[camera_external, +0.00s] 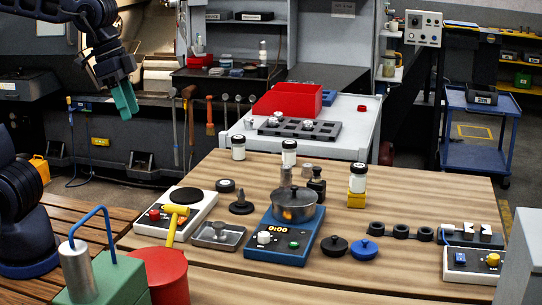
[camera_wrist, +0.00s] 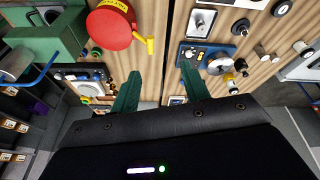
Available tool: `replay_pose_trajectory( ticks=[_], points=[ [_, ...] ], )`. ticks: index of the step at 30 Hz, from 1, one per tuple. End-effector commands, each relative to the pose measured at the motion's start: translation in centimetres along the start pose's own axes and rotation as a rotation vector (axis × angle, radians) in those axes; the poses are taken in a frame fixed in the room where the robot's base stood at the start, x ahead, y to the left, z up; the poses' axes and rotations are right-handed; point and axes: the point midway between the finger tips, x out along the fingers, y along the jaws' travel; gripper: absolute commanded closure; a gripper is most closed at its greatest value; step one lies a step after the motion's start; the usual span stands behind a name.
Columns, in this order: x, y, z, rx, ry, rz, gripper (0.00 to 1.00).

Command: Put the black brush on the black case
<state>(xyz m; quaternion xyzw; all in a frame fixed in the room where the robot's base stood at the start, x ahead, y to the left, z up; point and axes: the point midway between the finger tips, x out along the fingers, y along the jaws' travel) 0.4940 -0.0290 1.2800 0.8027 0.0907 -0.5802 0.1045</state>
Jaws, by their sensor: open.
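My gripper (camera_external: 124,101) hangs at the upper left in the external view, high and well apart from the wooden table. Its two green fingers are spread and empty in the wrist view (camera_wrist: 160,70). I cannot pick out the black brush or the black case with certainty. A small black piece with a round base and upright knob (camera_external: 241,206) stands on the table between the white hotplate and the blue scale. A black box-like part (camera_external: 470,238) with white switches sits at the table's right. Several long-handled tools (camera_external: 210,116) hang behind the table; their heads are unclear.
A metal pot (camera_external: 294,205) stands on the blue scale (camera_external: 262,253). A red drum (camera_external: 165,275) and green box (camera_external: 110,282) stand front left.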

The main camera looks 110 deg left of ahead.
Motion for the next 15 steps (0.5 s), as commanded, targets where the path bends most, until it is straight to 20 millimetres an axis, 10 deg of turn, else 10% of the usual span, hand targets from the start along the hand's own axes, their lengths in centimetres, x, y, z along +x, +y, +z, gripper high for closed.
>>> replay_pose_trajectory(
  ticks=[9,15],
  points=[
    [0.6,1.4,9.9,0.197,0.059,0.029,0.54],
    [1.4,1.4,13.0,0.262,0.079,0.036,0.54]
  ],
)
